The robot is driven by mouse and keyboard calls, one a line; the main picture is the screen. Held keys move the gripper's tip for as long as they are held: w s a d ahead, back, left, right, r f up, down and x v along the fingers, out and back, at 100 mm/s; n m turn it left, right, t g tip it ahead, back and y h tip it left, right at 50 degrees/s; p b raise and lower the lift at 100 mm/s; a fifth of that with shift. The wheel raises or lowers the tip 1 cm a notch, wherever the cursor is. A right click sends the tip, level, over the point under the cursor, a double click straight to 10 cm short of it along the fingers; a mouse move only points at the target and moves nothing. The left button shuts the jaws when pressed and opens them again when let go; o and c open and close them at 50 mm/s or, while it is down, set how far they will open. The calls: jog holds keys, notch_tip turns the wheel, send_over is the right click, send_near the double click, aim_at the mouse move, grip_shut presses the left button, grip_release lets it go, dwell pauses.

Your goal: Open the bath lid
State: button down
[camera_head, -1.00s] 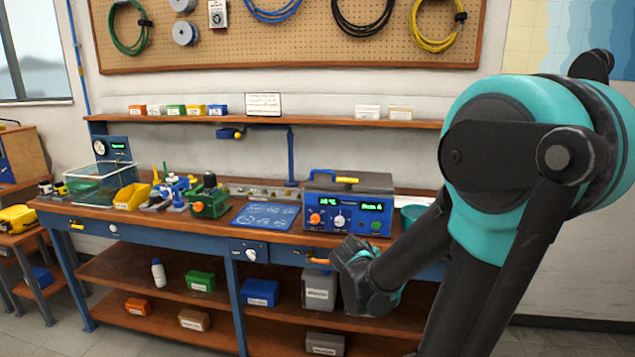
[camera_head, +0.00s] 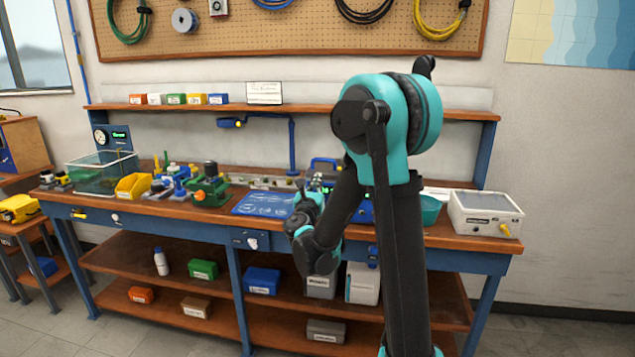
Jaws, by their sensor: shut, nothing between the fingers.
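The blue unit with display and knobs (camera_head: 366,212), which appears to be the bath, stands on the workbench, mostly hidden behind my arm. A blue arched handle (camera_head: 325,161) shows above it on the left. Its lid and yellow handle are hidden now, so I cannot tell the lid's state. My gripper (camera_head: 303,220) is in front of the bench edge and the unit's left side, with my forearm running up to the right. Its fingers are small and dark; it looks shut and empty. Contact with the unit cannot be told.
A teal bowl (camera_head: 431,209) and a white instrument (camera_head: 486,213) stand to the right. A blue mat (camera_head: 265,204), green fixture (camera_head: 209,190), yellow bin (camera_head: 133,186) and clear tank (camera_head: 85,182) lie to the left. A shelf (camera_head: 400,112) runs above the bench.

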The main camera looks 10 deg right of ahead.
aim_at(321, 169)
jog(key=x, duration=0.7)
dwell(0.3)
jog(key=shift+w+r+g, duration=0.15)
jog(key=shift+r+g, duration=0.25)
jog(key=shift+r, duration=0.25)
